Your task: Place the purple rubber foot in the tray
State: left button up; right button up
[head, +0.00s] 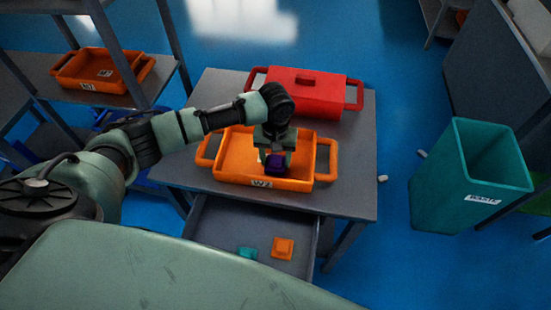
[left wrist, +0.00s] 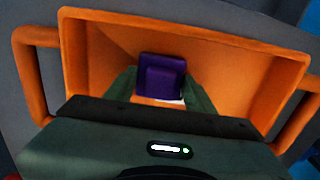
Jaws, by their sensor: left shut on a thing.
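The purple rubber foot (head: 275,164) is a small dark purple block, held between the fingers of my left gripper (head: 273,158). It also shows in the left wrist view (left wrist: 161,77), with a green finger on each side of it. The orange tray (head: 232,158) stands on the grey table and is labelled W2. My left gripper points down over the inside of the tray and is shut on the foot. I cannot tell whether the foot touches the tray floor. A small whitish thing shows beside the gripper in the tray. My right gripper is not in view.
A red lidded box (head: 315,95) stands behind the tray. An open drawer (head: 225,222) below the table holds an orange piece (head: 283,248) and a teal piece (head: 247,254). A teal bin (head: 440,180) stands at the right. Another orange tray (head: 80,72) sits on the left shelf.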

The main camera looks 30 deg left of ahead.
aim_at(276, 159)
pick_arm(q)
jog(key=shift+f, duration=0.3)
jog(key=shift+f, duration=0.1)
jog(key=o, duration=1.5)
jog(key=shift+c, duration=0.2)
notch_tip(276, 159, up, 12)
jog(key=b, duration=0.1)
